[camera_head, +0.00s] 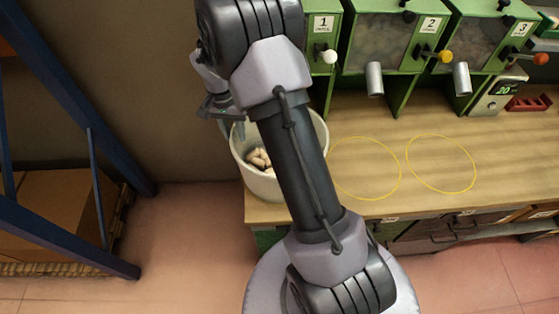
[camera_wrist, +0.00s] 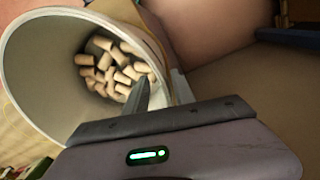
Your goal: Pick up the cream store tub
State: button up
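The cream store tub (camera_head: 240,158) stands upright at the left end of the wooden bench, partly hidden behind my arm. In the wrist view the tub (camera_wrist: 32,75) is open towards the camera, with several pale cork stoppers (camera_wrist: 118,70) lying inside. My gripper (camera_head: 230,124) is at the tub's left rim, pointing down. In the wrist view one dark finger of my gripper (camera_wrist: 146,92) reaches over the near rim, against the inside of the tub. The other finger is not clearly seen, so I cannot tell whether the rim is pinched.
Green dispensers numbered 1 (camera_head: 323,26), 2 (camera_head: 431,27) and 3 (camera_head: 522,31) stand along the back of the bench. Two yellow rings (camera_head: 400,170) mark clear bench (camera_head: 480,135) right of the tub. A blue rack frame (camera_head: 60,235) stands at left.

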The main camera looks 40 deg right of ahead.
aim_at(237, 140)
jog(key=f, duration=0.4)
jog(key=shift+w+d+b, duration=0.15)
jog(key=shift+d+b, duration=0.05)
jog(key=shift+b, duration=0.15)
jog(key=shift+c, duration=0.9)
grip_shut()
jog(key=shift+r, duration=0.1)
